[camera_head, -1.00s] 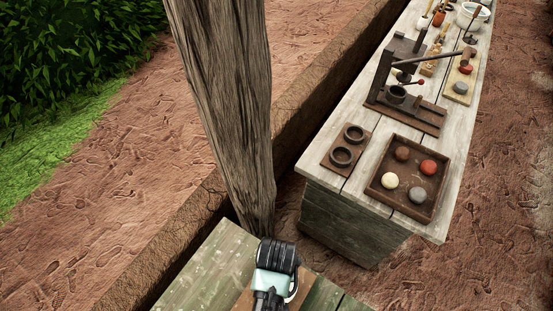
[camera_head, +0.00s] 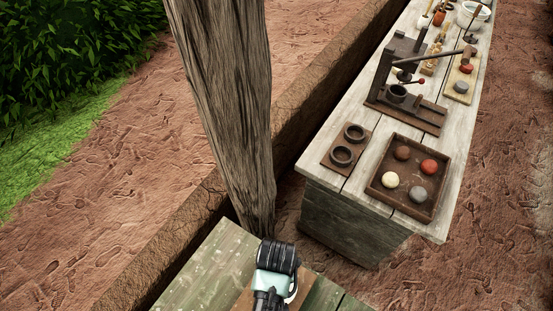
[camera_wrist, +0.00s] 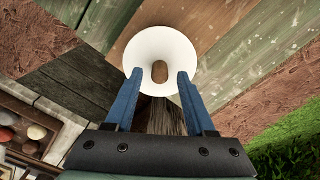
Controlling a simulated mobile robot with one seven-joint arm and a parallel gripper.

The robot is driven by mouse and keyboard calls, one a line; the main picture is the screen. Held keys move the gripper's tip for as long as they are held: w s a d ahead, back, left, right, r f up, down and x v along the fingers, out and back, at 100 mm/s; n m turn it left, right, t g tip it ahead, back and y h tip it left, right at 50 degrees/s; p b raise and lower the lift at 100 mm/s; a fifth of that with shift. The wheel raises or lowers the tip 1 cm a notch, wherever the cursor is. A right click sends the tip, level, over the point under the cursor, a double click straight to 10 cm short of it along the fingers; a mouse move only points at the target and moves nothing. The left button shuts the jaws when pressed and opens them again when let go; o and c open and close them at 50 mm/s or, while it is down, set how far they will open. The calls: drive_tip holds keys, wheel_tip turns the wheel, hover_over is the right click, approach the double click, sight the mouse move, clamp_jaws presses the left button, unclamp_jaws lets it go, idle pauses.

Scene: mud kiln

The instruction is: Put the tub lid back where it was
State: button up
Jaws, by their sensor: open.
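A white round piece (camera_wrist: 142,45) with a brown oval at its middle lies below my gripper in the wrist view. It looks like the tub lid, but I cannot tell whether the oval is a knob or an opening. My gripper (camera_wrist: 158,74) is open, with its two blue fingers on the left and right of the oval and over the white surface. I cannot tell whether they touch it. In the head view, a small white edge (camera_head: 293,294) shows beside my arm, which hides most of the piece.
The green plank table (camera_head: 205,265) bears a brown board (camera_wrist: 205,22). A wooden post (camera_head: 228,110) stands close behind it. To the right, a long bench (camera_head: 350,225) holds a tray of balls (camera_head: 432,207), two dark rings and a lever press (camera_head: 405,85).

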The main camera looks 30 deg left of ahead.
wheel_tip(320, 180, up, 13)
idle(0.6)
drive_tip(key=shift+w+r, duration=0.1)
drive_tip(key=shift+r, duration=0.05)
